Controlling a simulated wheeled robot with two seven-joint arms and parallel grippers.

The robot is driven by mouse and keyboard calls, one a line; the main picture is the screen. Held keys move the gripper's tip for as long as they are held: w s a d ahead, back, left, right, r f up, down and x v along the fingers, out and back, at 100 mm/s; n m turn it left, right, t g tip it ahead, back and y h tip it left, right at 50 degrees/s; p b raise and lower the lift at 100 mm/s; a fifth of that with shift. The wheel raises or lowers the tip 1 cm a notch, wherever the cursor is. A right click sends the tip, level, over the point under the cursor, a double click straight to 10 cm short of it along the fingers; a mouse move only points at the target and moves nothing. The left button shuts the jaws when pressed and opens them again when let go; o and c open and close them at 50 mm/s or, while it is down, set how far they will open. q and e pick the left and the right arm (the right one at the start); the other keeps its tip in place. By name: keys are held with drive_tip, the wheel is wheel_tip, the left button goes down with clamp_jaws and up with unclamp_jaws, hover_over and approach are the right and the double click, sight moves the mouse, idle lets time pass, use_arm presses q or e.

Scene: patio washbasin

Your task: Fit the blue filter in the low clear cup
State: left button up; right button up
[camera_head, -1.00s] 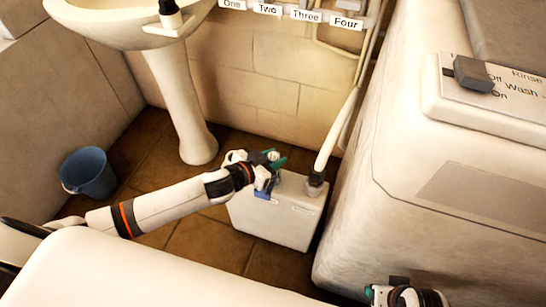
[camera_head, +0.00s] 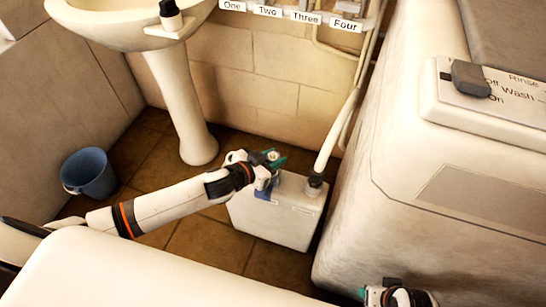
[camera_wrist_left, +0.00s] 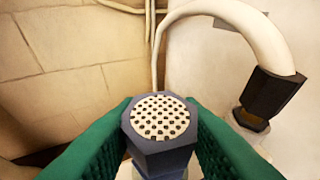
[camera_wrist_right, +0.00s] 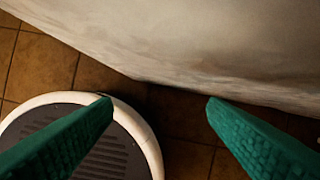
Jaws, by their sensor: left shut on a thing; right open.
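My left gripper (camera_head: 272,163) is shut on the blue filter (camera_head: 267,191), above the near left part of a white tank. In the left wrist view, the filter (camera_wrist_left: 158,151) stands between the teal fingers, with its pale perforated round end (camera_wrist_left: 160,117) facing the camera. Pale surface shows below it, but I cannot tell whether the filter touches anything there. I cannot make out the low clear cup; the filter and fingers hide what lies underneath. My right gripper (camera_wrist_right: 160,105) is open and empty. In the head view it shows at the bottom right edge.
The white tank (camera_head: 283,222) stands on the brown tiled floor, with a white hose (camera_head: 336,135) ending in a dark fitting (camera_head: 315,185) on its top. The washer (camera_head: 400,160) stands close on the right. A basin pedestal (camera_head: 185,110) and blue bucket (camera_head: 88,174) are left.

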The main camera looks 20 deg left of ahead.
drive_tip(key=shift+d+r, duration=0.1)
drive_tip(key=shift+d, duration=0.05)
idle(0.3)
use_arm(q)
drive_tip(key=shift+p, duration=0.3)
use_arm(e)
drive_tip(key=shift+f, duration=0.85)
drive_tip(key=shift+f, duration=0.25)
use_arm(q)
drive_tip(key=shift+f, duration=0.1)
use_arm(e)
drive_tip(key=shift+r, duration=0.1)
use_arm(q)
drive_tip(key=shift+f, duration=0.15)
use_arm(e)
drive_tip(key=shift+w+r, duration=0.1)
drive_tip(key=shift+r, duration=0.35)
use_arm(q)
drive_tip(key=shift+f, duration=0.15)
use_arm(e)
drive_tip(key=shift+r, duration=0.25)
